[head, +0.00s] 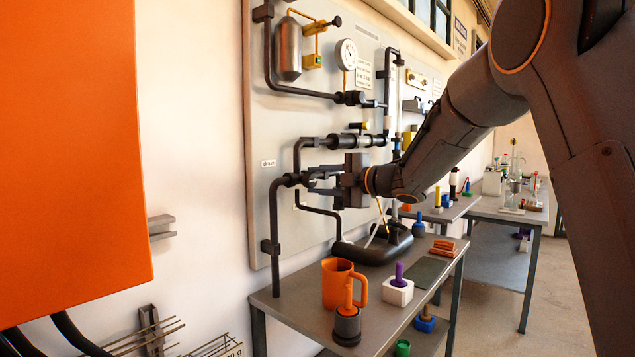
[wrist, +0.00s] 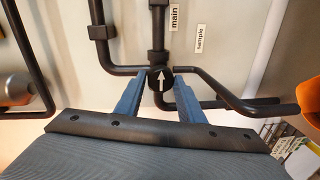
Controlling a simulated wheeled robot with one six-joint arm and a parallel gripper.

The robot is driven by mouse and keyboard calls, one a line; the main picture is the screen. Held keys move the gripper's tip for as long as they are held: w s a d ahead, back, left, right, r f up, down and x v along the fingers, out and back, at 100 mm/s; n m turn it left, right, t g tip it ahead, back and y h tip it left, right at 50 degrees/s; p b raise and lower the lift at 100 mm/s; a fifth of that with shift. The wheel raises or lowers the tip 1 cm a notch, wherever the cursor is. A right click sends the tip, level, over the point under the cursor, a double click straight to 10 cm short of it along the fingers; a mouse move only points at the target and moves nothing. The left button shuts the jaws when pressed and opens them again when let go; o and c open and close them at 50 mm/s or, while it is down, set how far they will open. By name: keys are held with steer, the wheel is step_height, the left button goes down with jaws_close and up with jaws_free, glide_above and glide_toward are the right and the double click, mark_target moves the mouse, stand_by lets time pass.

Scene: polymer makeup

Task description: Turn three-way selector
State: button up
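The three-way selector (wrist: 160,79) is a round black knob with a white arrow, at a pipe junction in the wrist view. The arrow points up the picture, along the pipe beside the "main" label (wrist: 174,17). A "sample" label (wrist: 199,39) sits to its right. My gripper (wrist: 163,82) is open, with one blue-grey finger on each side of the knob. I cannot tell whether either finger touches it. In the head view my gripper (head: 322,181) reaches left to the pipes on the panel, and it largely hides the selector there.
The panel (head: 300,120) carries pipes, a gauge (head: 347,54) and a metal tank (head: 288,48). An orange surface (head: 70,150) fills the left.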

steer(key=shift+o, duration=1.4)
steer(key=shift+d, duration=0.1)
steer(key=b+v, duration=0.1)
steer(key=v, duration=0.6)
steer(key=shift+s+d, duration=0.2)
steer(key=shift+d, duration=0.05)
steer(key=s+d+f+m+h+p, duration=0.1)
steer(key=s+d+f+m+h, duration=0.3)
steer(key=d+f+m+h, duration=0.35)
steer(key=s+d+f+m+h+p, duration=0.1)
steer(key=s+d+f+m+h, duration=0.3)
steer(key=d+f+m, duration=0.5)
steer(key=s+f+m+g, duration=0.3)
steer(key=s+f, duration=0.1)
steer(key=s, duration=0.6)
steer(key=s+f+m+g+h+p, duration=0.1)
steer(key=s+f+m+g, duration=0.3)
steer(key=s, duration=0.7)
steer(key=s+a+f+m+g+h+p, duration=0.1)
steer(key=s+f+m+g, duration=0.2)
steer(key=s+f, duration=0.3)
steer(key=s, duration=0.4)
steer(key=shift+s+f, duration=0.15)
steer(key=shift+f, duration=0.05)
